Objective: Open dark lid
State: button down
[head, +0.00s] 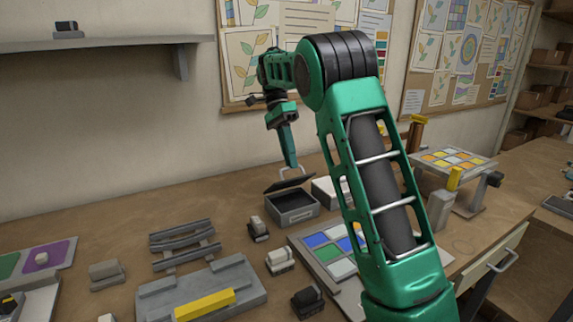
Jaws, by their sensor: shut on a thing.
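A grey box (293,209) stands on the workbench near the middle of the head view. Its dark lid (287,184) is raised and tilted above the box, so part of the dark inside shows. A light handle loop (291,170) sits at the lid's top edge. My gripper (291,165) reaches down from above and is shut on this handle. The fingertips are small in view, and their exact hold is hard to make out. My arm's large green link hides part of the bench to the right of the box.
A white box (328,191) stands just right of the grey box, partly behind my arm. A panel of coloured tiles (325,254) lies in front. Small blocks (280,261), a slotted rack (183,245) and a grey tray with a yellow bar (155,303) lie nearer. Bare bench lies left of the box.

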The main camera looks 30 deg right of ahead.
jog(key=shift+w+d+r+g, duration=0.15)
jog(key=shift+w+d+g, duration=0.1)
jog(key=shift+w+g, duration=0.35)
jog(key=shift+w, duration=0.1)
jog(key=c, duration=1.9)
grip_release()
jog(key=shift+r, duration=0.1)
jog(key=shift+a, duration=0.1)
